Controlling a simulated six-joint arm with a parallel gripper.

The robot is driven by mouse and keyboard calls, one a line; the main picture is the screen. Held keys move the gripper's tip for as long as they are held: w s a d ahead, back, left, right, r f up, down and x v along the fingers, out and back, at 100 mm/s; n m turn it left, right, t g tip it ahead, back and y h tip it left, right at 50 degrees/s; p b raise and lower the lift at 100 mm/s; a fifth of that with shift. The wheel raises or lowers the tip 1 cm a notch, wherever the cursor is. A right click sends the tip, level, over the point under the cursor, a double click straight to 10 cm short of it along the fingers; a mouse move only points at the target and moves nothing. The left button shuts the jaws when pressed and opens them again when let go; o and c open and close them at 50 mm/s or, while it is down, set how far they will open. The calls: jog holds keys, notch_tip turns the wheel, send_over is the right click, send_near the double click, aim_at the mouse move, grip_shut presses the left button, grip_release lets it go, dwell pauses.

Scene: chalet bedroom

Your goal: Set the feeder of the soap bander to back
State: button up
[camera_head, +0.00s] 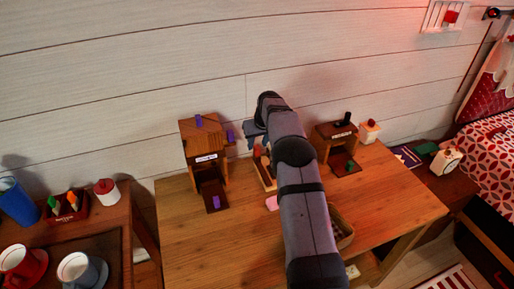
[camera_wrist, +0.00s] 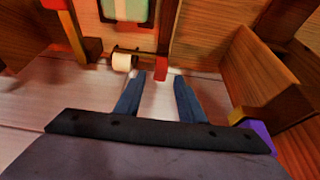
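Two labelled wooden machines stand on the table: a taller left one (camera_head: 205,143) with purple parts and a right one (camera_head: 334,140) with a black knob and a green piece. I cannot read the labels, so I cannot tell which is the soap bander or which part is its feeder. My gripper (camera_wrist: 160,79) is open, its two blue-grey fingers apart. In the wrist view a small red tab (camera_wrist: 161,68) shows between and just beyond the fingertips; contact is unclear. A cream roll (camera_wrist: 122,62) on a rod lies left of it. In the head view my arm hides the fingertips.
The wooden table (camera_head: 180,245) has free room at front left. A pink piece (camera_head: 271,202) and a basket (camera_head: 342,229) lie near my arm. A white box with a red top (camera_head: 370,132) stands at right. A purple and yellow block (camera_wrist: 256,130) is near my right finger.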

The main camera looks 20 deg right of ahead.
jog(key=shift+b+v, duration=0.35)
jog(key=shift+v, duration=1.4)
jog(key=s+a+g+p, duration=0.1)
jog(key=s+a, duration=0.3)
jog(key=s, duration=1)
jog(key=s+a+r+g+p, duration=0.1)
jog(key=s+a, duration=0.3)
jog(key=s, duration=1)
jog(key=s+a+g+p, duration=0.1)
jog(key=s+a, duration=0.4)
jog(key=s, duration=0.9)
jog(key=shift+s+r+g, duration=0.3)
jog(key=shift+r+g, duration=0.1)
jog(key=shift+g, duration=0.4)
jog(key=shift+a, duration=0.1)
